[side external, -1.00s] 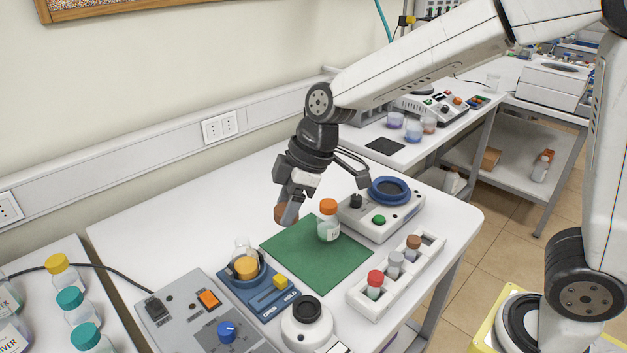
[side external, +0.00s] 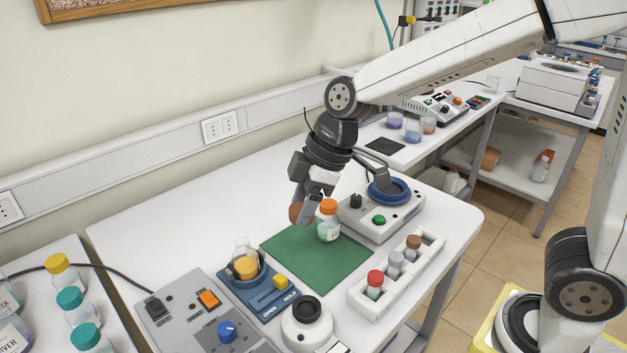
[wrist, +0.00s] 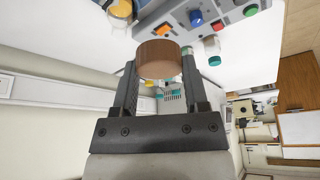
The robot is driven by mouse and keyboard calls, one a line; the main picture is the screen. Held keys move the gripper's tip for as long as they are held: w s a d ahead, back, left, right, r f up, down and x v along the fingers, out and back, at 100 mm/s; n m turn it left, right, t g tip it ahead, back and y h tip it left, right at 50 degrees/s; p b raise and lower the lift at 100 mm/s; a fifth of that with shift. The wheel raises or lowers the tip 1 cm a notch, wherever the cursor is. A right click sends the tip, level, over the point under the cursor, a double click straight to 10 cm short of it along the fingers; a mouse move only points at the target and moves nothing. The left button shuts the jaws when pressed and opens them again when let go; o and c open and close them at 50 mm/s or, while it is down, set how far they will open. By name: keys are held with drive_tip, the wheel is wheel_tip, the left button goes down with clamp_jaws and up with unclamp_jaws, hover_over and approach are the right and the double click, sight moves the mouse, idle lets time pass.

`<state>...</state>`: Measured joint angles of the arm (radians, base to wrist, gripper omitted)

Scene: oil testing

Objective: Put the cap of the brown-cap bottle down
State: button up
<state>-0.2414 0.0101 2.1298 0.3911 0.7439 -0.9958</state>
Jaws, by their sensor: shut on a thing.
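A brown cap (side external: 297,213) is held between the two fingers of my gripper (side external: 305,207), above the back edge of the green mat (side external: 318,268). In the wrist view the brown cap (wrist: 158,59) sits between both fingertips of my gripper (wrist: 158,68), tilted to the camera. An orange-capped bottle (side external: 328,222) stands upright on the mat, just right of my gripper. I see no open brown-cap bottle that I can name for sure; a clear bottle (side external: 243,247) stands in the blue holder with amber content.
A white rack (side external: 392,282) with red-, grey- and brown-topped vials stands to the right. A device with a blue ring (side external: 389,190) is behind it. A grey control box (side external: 190,315) and a white round device (side external: 306,325) are in front. The table left of the mat is clear.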

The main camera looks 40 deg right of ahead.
drive_tip(key=shift+f, duration=0.1)
drive_tip(key=w+d+f, duration=0.1)
drive_tip(key=d+f, duration=0.3)
drive_tip(key=f, duration=0.3)
drive_tip(key=w+d+f, duration=0.1)
drive_tip(key=d+f, duration=0.2)
drive_tip(key=f, duration=0.4)
hover_over(315, 278)
drive_tip(key=d, duration=0.1)
drive_tip(key=shift+s+d+f, duration=0.1)
drive_tip(key=shift+s+f, duration=0.05)
drive_tip(key=shift+f, duration=0.85)
drive_tip(key=shift+s+f, duration=0.15)
drive_tip(key=shift+f, duration=0.8)
drive_tip(key=shift+f, duration=1.75)
drive_tip(key=shift+f, duration=0.15)
drive_tip(key=o, duration=1.2)
